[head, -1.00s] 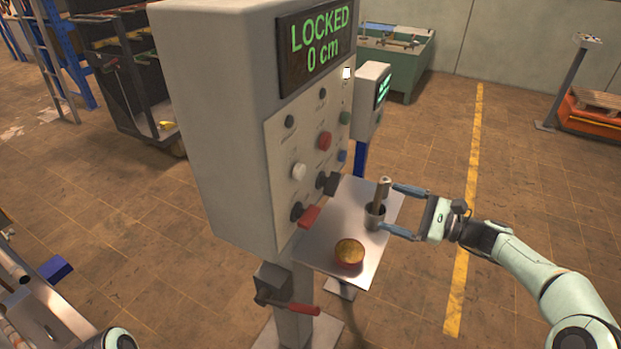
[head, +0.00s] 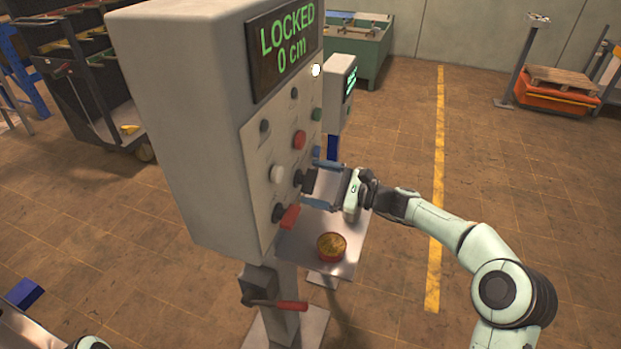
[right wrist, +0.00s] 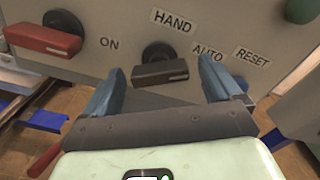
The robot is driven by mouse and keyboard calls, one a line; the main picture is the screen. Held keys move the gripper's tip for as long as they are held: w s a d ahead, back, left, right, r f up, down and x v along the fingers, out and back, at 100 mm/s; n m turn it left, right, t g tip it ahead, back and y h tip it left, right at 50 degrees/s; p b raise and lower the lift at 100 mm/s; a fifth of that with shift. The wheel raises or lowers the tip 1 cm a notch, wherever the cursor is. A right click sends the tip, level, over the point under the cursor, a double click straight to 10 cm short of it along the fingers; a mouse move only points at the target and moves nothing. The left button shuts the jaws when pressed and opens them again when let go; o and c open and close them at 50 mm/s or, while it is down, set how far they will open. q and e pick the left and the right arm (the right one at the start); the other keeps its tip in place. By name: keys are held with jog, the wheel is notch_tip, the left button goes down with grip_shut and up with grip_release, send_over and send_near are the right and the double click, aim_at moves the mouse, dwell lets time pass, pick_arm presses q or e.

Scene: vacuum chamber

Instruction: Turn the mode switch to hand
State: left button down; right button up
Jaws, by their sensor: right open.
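The mode switch (right wrist: 160,70) is a black knob with a bar handle on the grey panel, under the HAND and AUTO labels in the right wrist view. Its bar lies nearly level there, with a pale mark at the right end, on the AUTO side. In the head view the switch (head: 308,181) is partly covered by my right gripper (head: 311,182). My right gripper (right wrist: 140,55) is open, with one blue finger on each side of the switch. A gap shows on both sides; I cannot tell how deep the fingers reach. My left gripper is not in view.
A red-handled switch (head: 288,217) sits left of the mode switch, by the ON label. A display (head: 285,45) reads LOCKED, 0 cm. A tray (head: 300,258) below the panel holds a round red tin (head: 331,246). A red lever (head: 278,304) sticks out lower down.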

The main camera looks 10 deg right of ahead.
jog(key=shift+x, duration=0.95)
jog(key=shift+c, duration=0.3)
jog(key=c, duration=1)
